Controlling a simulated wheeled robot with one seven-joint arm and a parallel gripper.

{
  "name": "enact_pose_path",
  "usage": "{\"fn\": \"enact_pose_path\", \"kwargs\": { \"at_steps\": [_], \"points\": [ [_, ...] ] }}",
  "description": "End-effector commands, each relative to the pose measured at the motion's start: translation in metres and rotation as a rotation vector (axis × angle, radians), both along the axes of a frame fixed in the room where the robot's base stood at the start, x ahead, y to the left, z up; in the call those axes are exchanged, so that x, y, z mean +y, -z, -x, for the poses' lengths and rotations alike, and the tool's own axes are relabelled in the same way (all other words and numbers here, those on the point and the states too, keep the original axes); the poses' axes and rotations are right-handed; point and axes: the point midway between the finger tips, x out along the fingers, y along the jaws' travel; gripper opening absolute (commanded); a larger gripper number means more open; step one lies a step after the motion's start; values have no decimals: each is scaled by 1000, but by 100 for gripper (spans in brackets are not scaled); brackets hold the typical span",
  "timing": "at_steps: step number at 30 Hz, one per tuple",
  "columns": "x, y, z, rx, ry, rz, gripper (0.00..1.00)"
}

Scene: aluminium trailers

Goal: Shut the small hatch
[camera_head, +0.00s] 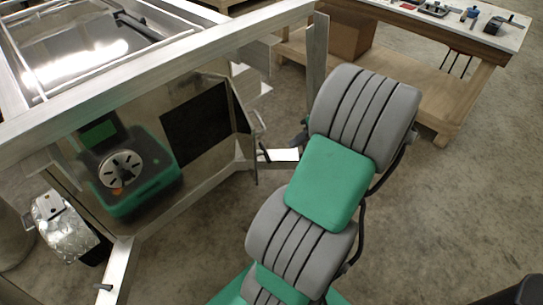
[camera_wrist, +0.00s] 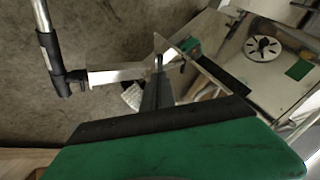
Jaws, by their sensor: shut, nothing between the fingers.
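The small hatch (camera_head: 205,160) appears to be the shiny panel within the aluminium frame at the left of the head view. Its surface shows a green machine with a round slotted disc, apparently a reflection, and a dark rectangle. A small handle (camera_head: 259,122) is at its right edge. A shiny panel edge also shows in the wrist view (camera_wrist: 205,66). My gripper (camera_wrist: 158,64) is shut and empty, with its dark fingers beside that edge; I cannot tell whether they touch. In the head view my grey and green arm hides most of the gripper. How far the hatch stands open is unclear.
The aluminium frame (camera_head: 160,75) runs across the upper left, with an upright post (camera_head: 317,50) near my arm. A wooden workbench (camera_head: 455,75) with tools stands at the upper right. A silver bar with a black sleeve (camera_wrist: 50,50) is left of my gripper.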

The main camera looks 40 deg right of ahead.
Motion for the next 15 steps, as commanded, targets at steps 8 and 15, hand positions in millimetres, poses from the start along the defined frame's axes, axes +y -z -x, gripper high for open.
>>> {"fn": "enact_pose_path", "kwargs": {
  "at_steps": [8, 15],
  "points": [
    [15, 37, -26, 1, -6, -2, 0],
    [30, 78, -54, 2, -5, -2, 0]
  ]
}}
